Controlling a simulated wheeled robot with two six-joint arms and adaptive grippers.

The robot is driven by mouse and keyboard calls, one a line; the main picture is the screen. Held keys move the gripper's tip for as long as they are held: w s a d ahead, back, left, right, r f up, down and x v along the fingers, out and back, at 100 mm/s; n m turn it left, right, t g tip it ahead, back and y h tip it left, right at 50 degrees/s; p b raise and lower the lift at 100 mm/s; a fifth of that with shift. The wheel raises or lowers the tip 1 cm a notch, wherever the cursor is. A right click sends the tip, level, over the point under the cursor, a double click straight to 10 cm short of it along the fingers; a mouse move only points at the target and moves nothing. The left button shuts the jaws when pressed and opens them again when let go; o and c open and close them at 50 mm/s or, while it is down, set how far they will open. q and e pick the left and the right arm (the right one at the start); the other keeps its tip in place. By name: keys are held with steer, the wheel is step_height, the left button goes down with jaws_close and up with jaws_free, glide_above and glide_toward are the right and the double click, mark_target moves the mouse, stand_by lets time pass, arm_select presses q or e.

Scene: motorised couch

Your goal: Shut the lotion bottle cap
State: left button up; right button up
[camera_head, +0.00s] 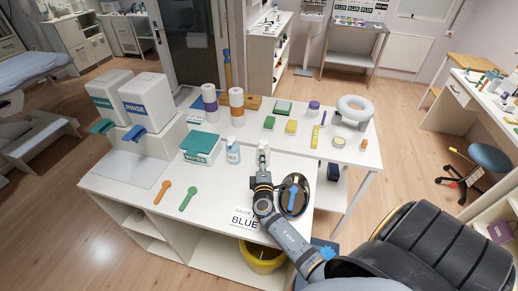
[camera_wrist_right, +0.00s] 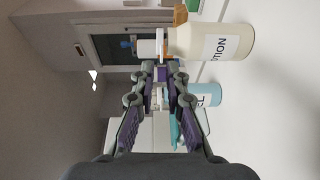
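The lotion bottle (camera_head: 263,153) stands upright near the back edge of the front table. It fills the top of the right wrist view as a cream body (camera_wrist_right: 215,43) with a "LOTION" label, lying sideways in the picture. I cannot make out its cap clearly. My right gripper (camera_head: 262,180) is just in front of the bottle in the head view. In the wrist view the right fingertips (camera_wrist_right: 161,67) are close together with a narrow gap, holding nothing, beside the bottle's top end and apart from it. My left gripper is not in view.
A blue gel bottle (camera_head: 233,152) stands left of the lotion bottle, with a green-lidded wipes box (camera_head: 202,146) beyond it. Orange (camera_head: 162,194) and green (camera_head: 188,199) spoon-shaped items lie on the open tabletop left.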

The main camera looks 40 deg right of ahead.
mark_target(261, 149)
steer(key=x, duration=0.4)
steer(key=shift+a+p, duration=0.1)
steer(key=shift+p, duration=0.25)
steer(key=shift+w+d+f, duration=0.2)
steer(key=shift+w, duration=0.2)
steer(key=shift+a+r, duration=0.1)
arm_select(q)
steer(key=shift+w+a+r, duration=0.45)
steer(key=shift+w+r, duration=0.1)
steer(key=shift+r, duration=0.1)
arm_select(e)
jaws_close()
steer(key=b, duration=0.3)
steer(key=shift+b, duration=0.35)
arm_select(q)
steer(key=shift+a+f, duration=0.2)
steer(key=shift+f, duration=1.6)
arm_select(e)
jaws_free()
